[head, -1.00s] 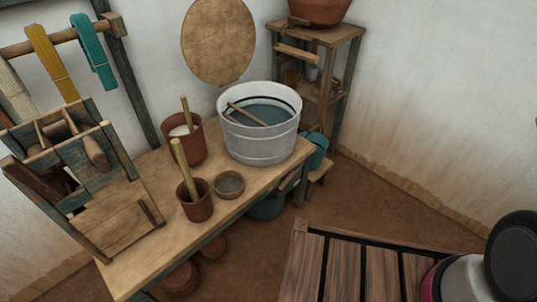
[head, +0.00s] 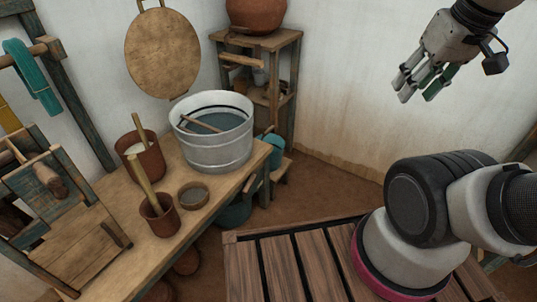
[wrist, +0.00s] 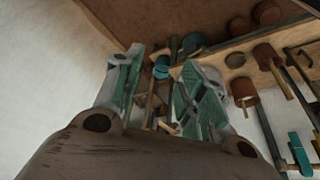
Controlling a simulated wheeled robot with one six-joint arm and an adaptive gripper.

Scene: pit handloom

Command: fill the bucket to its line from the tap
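A teal bucket (head: 275,149) sits low beside the table's far right end, by the wooden stand; a fill line cannot be made out. A large clay pot (head: 256,14) rests on top of the stand. A small dark stub (head: 233,37) at its lower left may be the tap; it is too small to be sure. My gripper (head: 417,88) is raised at the upper right in the head view, well away from the bucket and pot. Its green-padded fingers are apart and empty; they also show in the wrist view (wrist: 153,98).
The table (head: 205,228) holds a pale metal tub (head: 217,150) of dark liquid with a stick, brown pots (head: 160,222), a small bowl (head: 193,195) and a wooden rack (head: 80,245). Another teal vessel (head: 235,213) is under it. Brown floor shows between the stand and the slatted deck.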

